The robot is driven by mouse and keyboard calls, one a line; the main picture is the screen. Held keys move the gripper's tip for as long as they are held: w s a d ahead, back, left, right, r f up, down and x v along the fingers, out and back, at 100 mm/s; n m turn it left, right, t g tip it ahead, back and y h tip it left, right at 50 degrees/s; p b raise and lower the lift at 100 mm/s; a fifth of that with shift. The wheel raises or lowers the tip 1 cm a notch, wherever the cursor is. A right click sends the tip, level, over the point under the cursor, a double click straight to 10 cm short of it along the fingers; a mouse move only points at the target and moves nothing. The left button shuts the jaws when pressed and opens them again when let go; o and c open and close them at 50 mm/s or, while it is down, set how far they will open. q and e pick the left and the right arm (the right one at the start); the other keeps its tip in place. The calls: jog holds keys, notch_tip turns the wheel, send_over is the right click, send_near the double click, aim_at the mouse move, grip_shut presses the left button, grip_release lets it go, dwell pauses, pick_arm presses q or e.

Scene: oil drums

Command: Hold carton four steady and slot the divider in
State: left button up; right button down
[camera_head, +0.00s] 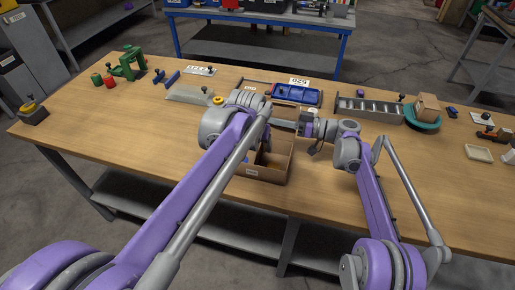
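An open brown cardboard carton (272,177) with a small white label stands near the front edge of the wooden table, in the middle of the view. My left arm and wrist hide much of its left and far sides. My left gripper (285,125) is above the carton's far side, pointing right. My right gripper (313,146) is beside the carton's right side, close to the left one. Both sets of fingertips are too small and overlapped to read. I cannot make out a separate divider, and I cannot tell whether either gripper touches the carton.
Behind the carton are a blue tray (297,95) and a "520" card (299,82). A grey slotted rack (369,109) and a small brown box (427,106) on a teal round base stand right. A green press (129,64) stands far left.

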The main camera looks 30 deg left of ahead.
pick_arm(q)
jog(key=shift+r, duration=2.75)
pick_arm(e)
jog(key=c, duration=1)
grip_release()
jog(key=shift+d, duration=0.1)
